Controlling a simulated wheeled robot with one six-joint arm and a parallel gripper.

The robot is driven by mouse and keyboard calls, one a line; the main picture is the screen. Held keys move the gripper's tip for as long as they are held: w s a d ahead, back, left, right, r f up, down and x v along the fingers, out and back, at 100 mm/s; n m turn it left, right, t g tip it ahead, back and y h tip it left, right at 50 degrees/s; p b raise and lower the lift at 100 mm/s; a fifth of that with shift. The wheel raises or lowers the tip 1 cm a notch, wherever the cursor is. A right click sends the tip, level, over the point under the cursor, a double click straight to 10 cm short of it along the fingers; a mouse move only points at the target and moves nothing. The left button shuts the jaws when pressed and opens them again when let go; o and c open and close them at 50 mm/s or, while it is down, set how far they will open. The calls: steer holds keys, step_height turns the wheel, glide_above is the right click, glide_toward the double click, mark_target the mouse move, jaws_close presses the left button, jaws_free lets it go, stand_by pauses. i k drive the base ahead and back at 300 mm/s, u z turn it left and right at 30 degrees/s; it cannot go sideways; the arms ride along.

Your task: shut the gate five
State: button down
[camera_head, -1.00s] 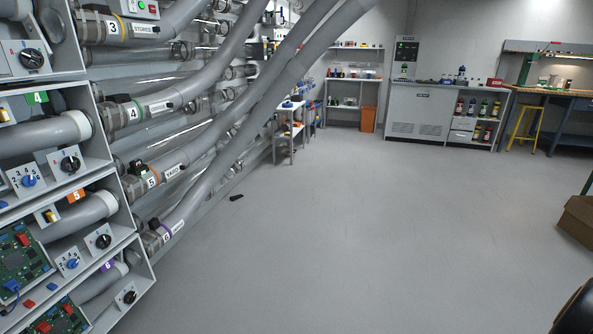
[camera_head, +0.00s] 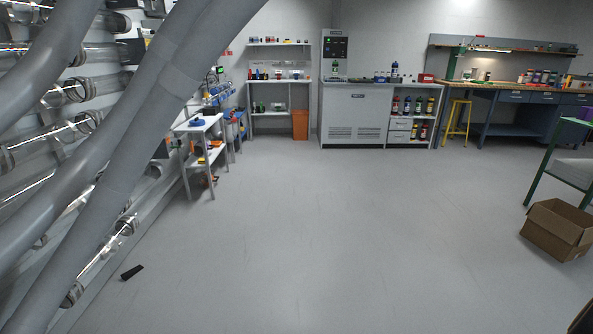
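Gate five does not show in the head view now. Thick grey hoses (camera_head: 110,165) run diagonally across the left side, in front of a rack of clear tubes (camera_head: 85,92). The numbered gates and their labels are out of the picture. My gripper is not in view, so its state cannot be seen.
A black object (camera_head: 132,272) lies on the floor at lower left. A small white shelf table (camera_head: 198,128) stands beyond the hoses. A cardboard box (camera_head: 560,230) sits on the floor at right. A grey cabinet (camera_head: 356,116) and a workbench (camera_head: 520,97) line the back. The middle floor is clear.

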mark_target(182, 146)
steer(key=i, duration=2.3)
steer(key=u, duration=0.95)
steer(key=i, duration=2.15)
steer(key=u, duration=1.3)
steer(key=i, duration=0.9)
